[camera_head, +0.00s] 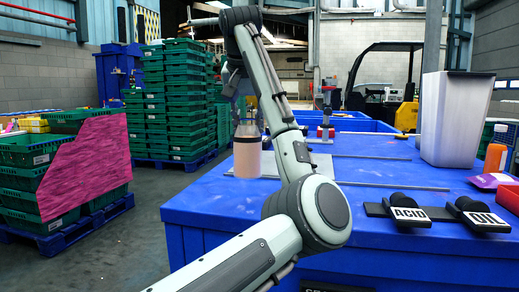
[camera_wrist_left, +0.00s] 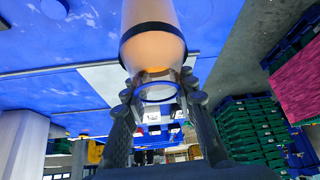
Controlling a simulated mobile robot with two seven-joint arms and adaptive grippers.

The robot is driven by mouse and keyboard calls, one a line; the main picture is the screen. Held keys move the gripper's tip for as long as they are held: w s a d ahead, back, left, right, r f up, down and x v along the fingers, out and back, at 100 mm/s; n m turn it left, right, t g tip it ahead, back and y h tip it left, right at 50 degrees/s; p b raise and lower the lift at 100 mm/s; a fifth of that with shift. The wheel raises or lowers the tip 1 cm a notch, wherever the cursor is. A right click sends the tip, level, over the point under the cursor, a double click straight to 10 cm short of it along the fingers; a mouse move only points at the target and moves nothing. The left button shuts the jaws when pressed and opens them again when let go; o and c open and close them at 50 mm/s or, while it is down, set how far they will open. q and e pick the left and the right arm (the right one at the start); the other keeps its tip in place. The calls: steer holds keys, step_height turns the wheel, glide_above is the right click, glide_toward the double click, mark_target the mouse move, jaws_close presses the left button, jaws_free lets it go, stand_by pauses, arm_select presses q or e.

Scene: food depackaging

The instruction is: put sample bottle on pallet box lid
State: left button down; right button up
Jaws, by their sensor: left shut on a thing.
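The sample bottle (camera_head: 247,157) has a clear upper part and peach-coloured contents. It hangs roughly upright near the left edge of the blue pallet box lid (camera_head: 370,182); I cannot tell whether its base touches anything. My left gripper (camera_head: 245,110) is shut on the bottle's upper part from above. In the left wrist view the bottle (camera_wrist_left: 152,48) lies between the two dark fingers of the gripper (camera_wrist_left: 158,92), with the blue lid (camera_wrist_left: 60,38) behind it. My left forearm hides part of the lid. My right gripper is not in view.
A grey plate (camera_head: 268,165) lies on the lid behind the bottle. A white bin (camera_head: 455,120), an orange bottle (camera_head: 495,148), a purple packet (camera_head: 490,181) and black holders labelled ACID (camera_head: 408,214) and OIL (camera_head: 485,217) stand at right. The lid's middle is fairly clear.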

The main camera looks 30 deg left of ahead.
mark_target(256, 131)
arm_select(q)
steer(key=d+x, duration=0.1)
steer(key=x, duration=0.6)
steer(key=shift+w+d, duration=0.25)
steer(key=shift+d, duration=0.25)
steer(key=c, duration=1.2)
jaws_free()
steer(key=shift+f, duration=0.15)
steer(key=v, duration=1.2)
